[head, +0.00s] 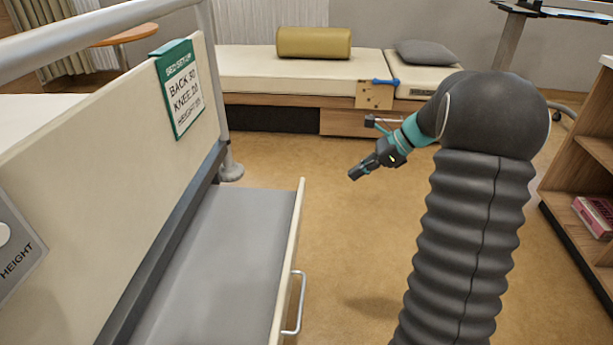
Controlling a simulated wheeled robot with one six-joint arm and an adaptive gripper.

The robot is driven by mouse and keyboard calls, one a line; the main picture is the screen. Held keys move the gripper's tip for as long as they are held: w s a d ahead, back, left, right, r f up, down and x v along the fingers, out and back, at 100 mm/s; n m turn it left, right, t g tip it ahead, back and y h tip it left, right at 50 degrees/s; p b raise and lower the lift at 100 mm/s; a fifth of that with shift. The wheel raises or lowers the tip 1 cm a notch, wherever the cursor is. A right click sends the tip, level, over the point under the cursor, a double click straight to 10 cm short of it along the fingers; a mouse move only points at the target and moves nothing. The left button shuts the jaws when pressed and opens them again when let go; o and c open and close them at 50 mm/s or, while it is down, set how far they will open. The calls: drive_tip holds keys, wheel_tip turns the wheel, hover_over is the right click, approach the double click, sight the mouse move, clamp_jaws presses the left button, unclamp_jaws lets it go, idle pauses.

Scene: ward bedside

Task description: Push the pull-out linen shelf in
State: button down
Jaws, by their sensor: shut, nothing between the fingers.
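The pull-out linen shelf (225,255) is pulled out from under the bed's end panel (100,150) at the lower left. Its grey surface is bare, and its pale front edge faces right. A metal bar handle (299,303) is fixed to that front. The shelf's near end is cut off by the picture's bottom edge. My gripper (354,174) is shut and empty. It is in the air to the right of the shelf's far front corner, apart from it, pointing left and down.
A bench (290,75) with a yellow bolster (314,43) and a grey pillow (428,52) stands at the back. A wooden shelf unit (585,150) holding a pink box (595,214) is at the right. Brown floor (340,235) between is clear. A bed-setup sign (181,90) hangs on the panel.

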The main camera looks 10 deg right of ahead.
drive_tip(key=w+a+r+b+x, duration=0.1)
drive_tip(key=r+b+x, duration=0.1)
drive_tip(key=x, duration=1.1)
drive_tip(key=shift+w+a, duration=0.15)
drive_tip(key=shift+a, duration=0.3)
